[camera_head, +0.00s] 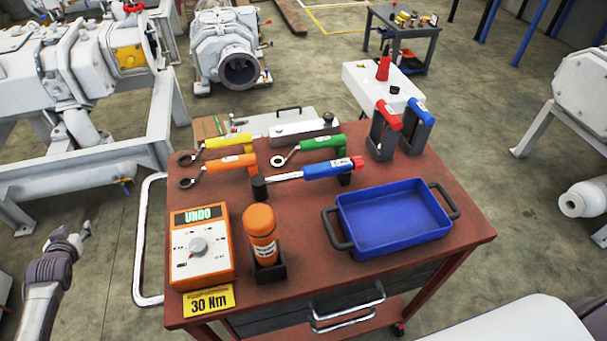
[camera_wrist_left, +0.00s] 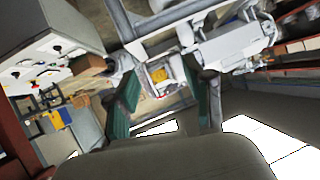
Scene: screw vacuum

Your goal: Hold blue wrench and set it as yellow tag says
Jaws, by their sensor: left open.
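The blue wrench (camera_head: 325,169) has a red end on its handle. It lies across black supports near the middle of the red cart top. The yellow tag (camera_head: 209,301) at the cart's front left corner reads "30 Nm". Just behind it stands an orange box (camera_head: 202,247) with a dial and a display reading "UNDO". My left gripper (camera_head: 72,236) is at the far left, off the cart and well apart from the wrench. Its two green-padded fingers (camera_wrist_left: 163,100) are spread and empty in the left wrist view. My right gripper is not shown.
An orange bottle (camera_head: 260,229) stands in a black holder. A blue tray (camera_head: 395,219) is at right. The cart's side handle (camera_head: 140,240) faces my left gripper.

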